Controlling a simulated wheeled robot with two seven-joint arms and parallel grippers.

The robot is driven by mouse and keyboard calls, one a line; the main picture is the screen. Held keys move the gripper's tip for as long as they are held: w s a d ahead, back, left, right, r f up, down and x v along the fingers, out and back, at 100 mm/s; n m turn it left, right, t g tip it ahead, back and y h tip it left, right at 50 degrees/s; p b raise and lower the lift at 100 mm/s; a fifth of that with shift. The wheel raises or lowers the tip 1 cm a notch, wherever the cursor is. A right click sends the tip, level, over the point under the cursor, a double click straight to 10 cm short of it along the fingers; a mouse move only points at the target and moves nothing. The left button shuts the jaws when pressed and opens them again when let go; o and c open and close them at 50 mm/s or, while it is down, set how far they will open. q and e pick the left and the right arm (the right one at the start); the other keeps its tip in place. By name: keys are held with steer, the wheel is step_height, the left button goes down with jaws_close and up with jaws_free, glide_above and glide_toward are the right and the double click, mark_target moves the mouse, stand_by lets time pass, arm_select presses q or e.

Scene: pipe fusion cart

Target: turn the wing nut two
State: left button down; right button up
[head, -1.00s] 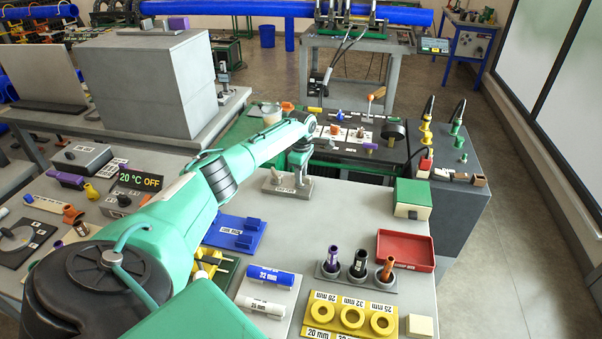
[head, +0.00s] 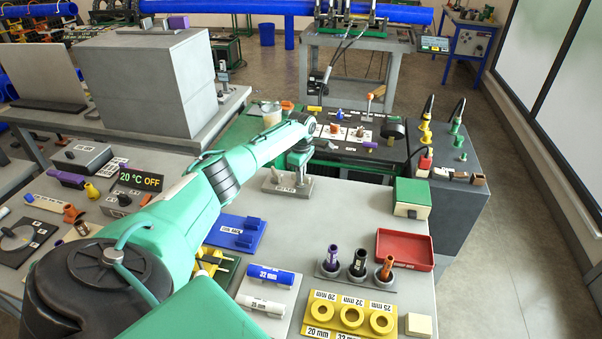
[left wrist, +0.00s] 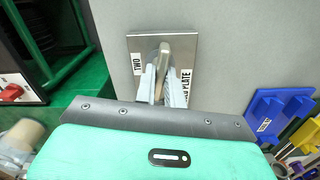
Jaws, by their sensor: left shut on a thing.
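Wing nut two (left wrist: 163,56) stands on a grey metal plate (left wrist: 187,45) labelled TWO in the left wrist view. My left gripper (left wrist: 163,88) is shut on the wing nut, with its pale fingers on either side. The fingers and the gripper body hide the nut's lower part and part of the plate's lettering. In the head view, my left gripper (head: 299,176) is over the same small plate (head: 276,188), near the far edge of the grey bench; the nut is hard to make out there. My right gripper is not in view.
A blue holder (head: 236,232) lies nearer on the bench (head: 340,215). A green and cream box (head: 412,197) and a red tray (head: 405,249) are to the right. A black panel with fittings (head: 365,146) lies beyond the bench's far edge.

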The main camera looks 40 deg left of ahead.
arm_select(q)
steer(key=m+p, duration=0.2)
steer(key=m, duration=0.1)
steer(key=shift+m, duration=0.4)
steer(key=m, duration=0.2)
steer(key=shift+m+p, duration=0.3)
steer(key=shift+m, duration=0.6)
steer(key=c, duration=1.5)
jaws_free()
steer(key=shift+r, duration=0.1)
